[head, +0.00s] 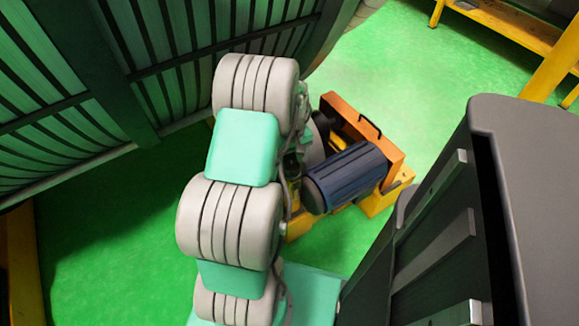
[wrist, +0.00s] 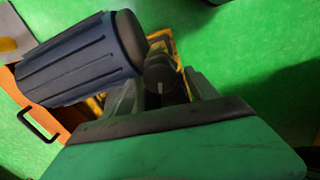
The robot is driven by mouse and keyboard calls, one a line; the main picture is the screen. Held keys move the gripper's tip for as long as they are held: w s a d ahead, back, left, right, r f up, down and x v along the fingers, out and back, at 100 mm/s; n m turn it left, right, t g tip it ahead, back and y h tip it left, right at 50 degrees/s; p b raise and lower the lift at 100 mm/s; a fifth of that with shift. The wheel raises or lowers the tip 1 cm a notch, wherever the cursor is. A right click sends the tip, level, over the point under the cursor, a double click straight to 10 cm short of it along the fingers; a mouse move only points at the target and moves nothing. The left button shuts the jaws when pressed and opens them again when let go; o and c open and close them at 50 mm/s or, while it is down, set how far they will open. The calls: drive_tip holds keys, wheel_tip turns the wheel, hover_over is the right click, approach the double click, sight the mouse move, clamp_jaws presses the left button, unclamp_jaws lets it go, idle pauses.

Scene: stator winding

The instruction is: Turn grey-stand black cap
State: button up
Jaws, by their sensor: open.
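The small dark round cap (wrist: 160,76) with a pale mark on its face shows near the middle of the wrist view. It appears to sit on a grey stand, which is mostly hidden. My gripper (wrist: 163,92) shows beyond the green, black-edged housing at the bottom of the wrist view. Its grey fingers appear apart, one on each side of the cap. I cannot tell whether they touch it. In the head view my arm covers the gripper and the cap.
A ribbed blue motor (head: 345,178) with a grey end lies close beside the cap. An orange panel (head: 388,140) with a black handle stands behind it on a yellow base (head: 380,204). A slatted dark wall fills the upper left. Green floor (head: 420,75) is clear beyond.

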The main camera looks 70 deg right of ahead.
wheel_tip(320, 180, down, 2)
drive_tip(key=shift+f, duration=0.2)
drive_tip(key=c, duration=1.4)
